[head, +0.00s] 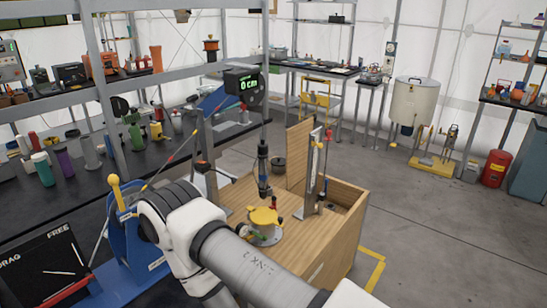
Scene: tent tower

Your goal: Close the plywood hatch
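The plywood hatch (299,150) appears to be the pale wooden panel standing upright at the back of the plywood box (318,245), so it looks open. An opening (346,196) shows in the right part of the box's top. A metal upright with a scale stands between the panel and this opening and hides part of both. One of my arms comes in from the bottom right and bends at the left of the box, covering its front left part. I cannot make out either gripper's fingers in the head view.
A yellow-topped round fixture (264,221) stands on the box top, with a dark hanging device (263,168) above it. A display reading 0 cm (243,86) is higher up. A blue stand (143,250) is at the left. The floor (440,225) right of the box is clear.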

